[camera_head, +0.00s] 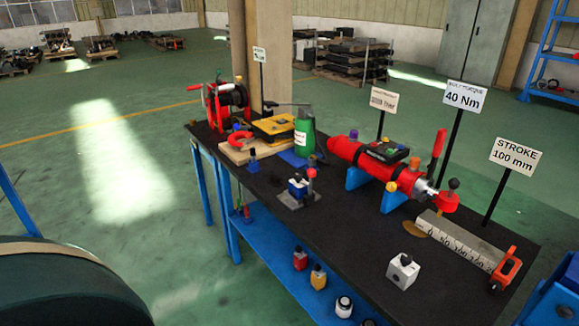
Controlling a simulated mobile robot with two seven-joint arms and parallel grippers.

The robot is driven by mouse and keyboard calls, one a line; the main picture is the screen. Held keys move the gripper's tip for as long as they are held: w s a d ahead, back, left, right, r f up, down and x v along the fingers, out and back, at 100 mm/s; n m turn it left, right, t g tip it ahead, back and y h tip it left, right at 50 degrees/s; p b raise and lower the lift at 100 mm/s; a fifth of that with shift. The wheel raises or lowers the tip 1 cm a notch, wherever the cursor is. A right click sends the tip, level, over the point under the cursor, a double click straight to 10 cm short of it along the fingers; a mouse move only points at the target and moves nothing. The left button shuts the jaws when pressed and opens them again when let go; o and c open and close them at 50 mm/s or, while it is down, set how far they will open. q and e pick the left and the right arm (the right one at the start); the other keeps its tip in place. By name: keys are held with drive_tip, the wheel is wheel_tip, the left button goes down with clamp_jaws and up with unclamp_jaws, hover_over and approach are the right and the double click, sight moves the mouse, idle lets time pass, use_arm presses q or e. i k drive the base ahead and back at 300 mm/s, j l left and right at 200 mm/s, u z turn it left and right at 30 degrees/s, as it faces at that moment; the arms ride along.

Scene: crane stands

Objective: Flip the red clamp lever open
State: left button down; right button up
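A red lever (437,150) stands upright and slightly tilted behind the rod end of a red cylinder (375,163). A small red-orange clamp-like piece (507,268) sits at the near right end of the table, by the end of a ruled scale block (458,241). I cannot tell which of these is the clamp lever, or whether it is open or shut. Neither of my grippers is in view.
A black-topped blue table (345,240) holds a red reel (228,103), a green bottle (304,137), a white block (402,270) and several sign posts. Its lower blue shelf (275,262) bears small containers. Green floor (130,180) is clear to the left.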

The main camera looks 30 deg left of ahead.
sight(311, 172)
drive_tip(key=i+j, duration=0.1)
drive_tip(key=j, duration=0.25)
drive_tip(key=i+j, duration=0.1)
drive_tip(key=j, duration=0.2)
drive_tip(key=i+j, duration=0.1)
drive_tip(key=j, duration=0.25)
drive_tip(key=i+j, duration=0.15)
drive_tip(key=j, duration=0.2)
